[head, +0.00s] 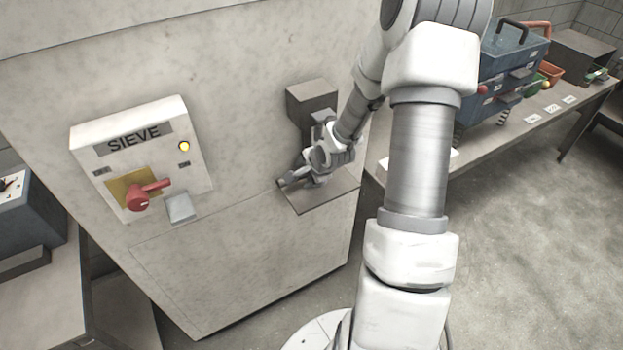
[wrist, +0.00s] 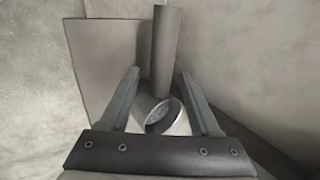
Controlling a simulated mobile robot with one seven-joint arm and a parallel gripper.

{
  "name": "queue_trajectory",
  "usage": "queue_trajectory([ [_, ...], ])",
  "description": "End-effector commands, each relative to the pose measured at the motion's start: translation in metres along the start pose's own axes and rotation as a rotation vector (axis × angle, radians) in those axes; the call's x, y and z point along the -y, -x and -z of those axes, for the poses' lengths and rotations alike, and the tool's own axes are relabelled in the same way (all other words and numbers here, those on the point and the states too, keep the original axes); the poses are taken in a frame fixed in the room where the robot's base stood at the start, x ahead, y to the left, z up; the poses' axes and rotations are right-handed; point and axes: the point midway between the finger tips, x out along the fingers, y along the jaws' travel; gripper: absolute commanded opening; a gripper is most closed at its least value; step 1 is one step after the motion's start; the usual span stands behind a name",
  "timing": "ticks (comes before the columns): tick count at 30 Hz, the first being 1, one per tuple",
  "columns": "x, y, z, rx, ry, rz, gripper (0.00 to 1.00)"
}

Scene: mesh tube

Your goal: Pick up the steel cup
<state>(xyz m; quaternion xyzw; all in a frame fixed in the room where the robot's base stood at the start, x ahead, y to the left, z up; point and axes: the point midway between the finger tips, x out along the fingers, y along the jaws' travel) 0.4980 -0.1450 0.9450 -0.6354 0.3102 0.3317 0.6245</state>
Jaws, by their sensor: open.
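The steel cup (wrist: 164,114) shows in the wrist view as a pale round body with a dark oval mouth. It sits low between the two fingers of my gripper (wrist: 160,73). The fingers are apart, one on each side of the cup; I cannot tell whether either touches it. In the head view my gripper (head: 284,183) is over the small ledge under the dark spout box. I cannot make out the cup there; my gripper and wrist cover that spot.
A vertical tube (wrist: 166,50) stands just beyond the cup. The small ledge (head: 322,200) juts from the machine wall below the spout box (head: 312,98). A SIEVE panel (head: 140,155) with a red lever is to the left. A bench (head: 540,110) with boxes stands right.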

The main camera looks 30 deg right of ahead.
Motion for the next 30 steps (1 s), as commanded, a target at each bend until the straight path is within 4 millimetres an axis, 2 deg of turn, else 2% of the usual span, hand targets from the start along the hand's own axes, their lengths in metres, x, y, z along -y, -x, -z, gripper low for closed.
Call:
queue_trajectory([
  [5,0.0001,0.0003,0.0002,0.000,0.000,0.000,0.64],
  [15,0.0000,0.0004,0.0000,0.000,0.000,0.000,0.02],
  [16,0.0000,0.0004,0.0000,0.000,0.000,0.000,0.00],
  [30,0.0000,0.0005,0.0000,0.000,0.000,0.000,0.00],
])
